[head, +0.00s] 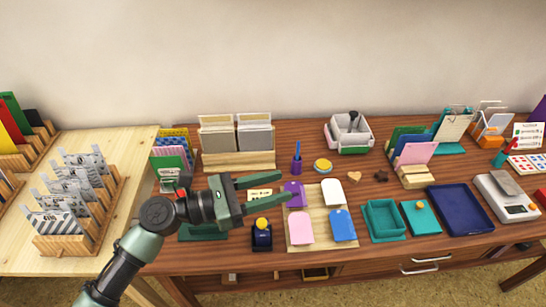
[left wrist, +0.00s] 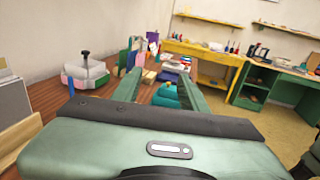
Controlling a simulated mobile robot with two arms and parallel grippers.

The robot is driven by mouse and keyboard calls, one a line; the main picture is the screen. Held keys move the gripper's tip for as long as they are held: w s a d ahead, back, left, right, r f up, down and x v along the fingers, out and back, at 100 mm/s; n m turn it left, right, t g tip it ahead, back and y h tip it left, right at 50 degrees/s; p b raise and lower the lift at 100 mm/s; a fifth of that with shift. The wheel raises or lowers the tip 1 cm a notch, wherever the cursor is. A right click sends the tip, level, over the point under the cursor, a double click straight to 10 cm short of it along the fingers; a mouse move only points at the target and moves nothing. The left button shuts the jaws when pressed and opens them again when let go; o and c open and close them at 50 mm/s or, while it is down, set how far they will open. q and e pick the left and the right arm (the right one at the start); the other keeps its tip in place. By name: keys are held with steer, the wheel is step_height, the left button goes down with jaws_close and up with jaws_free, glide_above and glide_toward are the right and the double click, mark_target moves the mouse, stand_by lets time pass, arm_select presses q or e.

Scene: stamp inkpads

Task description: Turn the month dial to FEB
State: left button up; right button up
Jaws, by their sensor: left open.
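My left gripper (head: 285,187) reaches in from the left above the wooden table, its two green fingers apart and nothing between them. It also shows in the left wrist view (left wrist: 158,76). A small dark blue stamp-like block with a yellow knob (head: 262,234) stands just below the fingers in the head view; I cannot tell whether it carries the month dial. A small cream card with print (head: 259,194) lies partly behind the fingers. No month lettering is readable. My right gripper is not in view.
A pale board (head: 318,238) with purple, white, pink and blue pads lies right of the fingers. Teal trays (head: 384,236), a navy tray (head: 460,226) and a scale (head: 507,208) stand further right. Card racks (head: 237,161) stand behind, and a purple pen cup (head: 296,165) is near.

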arm_select(q)
step_height(320, 180, up, 8)
steer(key=p, duration=0.1)
steer(key=shift+f, duration=0.15)
stand_by(0.4)
